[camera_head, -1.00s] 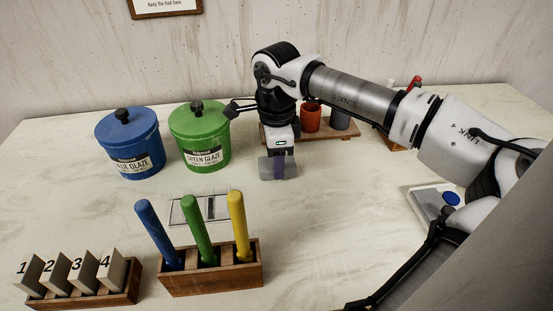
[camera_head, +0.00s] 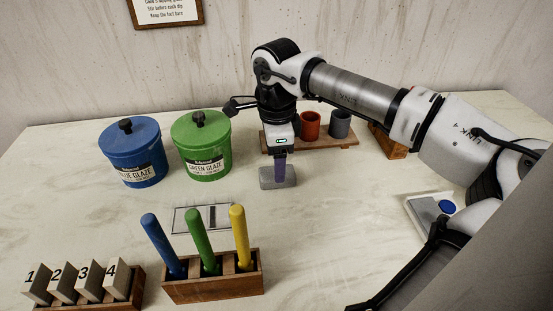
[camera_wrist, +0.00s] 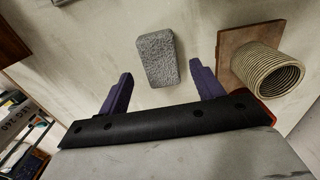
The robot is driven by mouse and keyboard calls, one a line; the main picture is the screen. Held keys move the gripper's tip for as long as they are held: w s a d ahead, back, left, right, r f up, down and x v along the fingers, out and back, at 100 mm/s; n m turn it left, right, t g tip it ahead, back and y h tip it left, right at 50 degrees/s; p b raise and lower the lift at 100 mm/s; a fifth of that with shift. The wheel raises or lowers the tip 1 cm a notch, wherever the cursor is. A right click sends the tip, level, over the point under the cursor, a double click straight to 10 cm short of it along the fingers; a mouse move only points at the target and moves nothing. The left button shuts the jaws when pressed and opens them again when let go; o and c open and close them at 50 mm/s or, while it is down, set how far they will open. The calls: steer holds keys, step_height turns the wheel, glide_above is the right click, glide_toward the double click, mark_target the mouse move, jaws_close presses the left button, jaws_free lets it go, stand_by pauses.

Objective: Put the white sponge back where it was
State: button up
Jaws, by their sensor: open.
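A pale grey, rough-textured block (camera_head: 268,182), which looks like the sponge, lies flat on the table below my gripper. It also shows in the wrist view (camera_wrist: 158,57), between and beyond the two purple fingers and touching neither there. My gripper (camera_head: 280,174) points down just over the block. In the wrist view my gripper (camera_wrist: 163,77) is open with a wide gap between its fingers. One finger hides part of the block in the head view.
A green glaze bucket (camera_head: 203,150) and a blue one (camera_head: 134,158) stand left of the gripper. A wooden board (camera_head: 325,143) with cups is behind it. A three-handled wooden rack (camera_head: 215,288) and a drawn panel (camera_head: 190,220) are in front. A coiled cylinder (camera_wrist: 265,73) shows in the wrist view.

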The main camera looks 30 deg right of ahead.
step_height(320, 180, up, 9)
steer(key=p, duration=0.5)
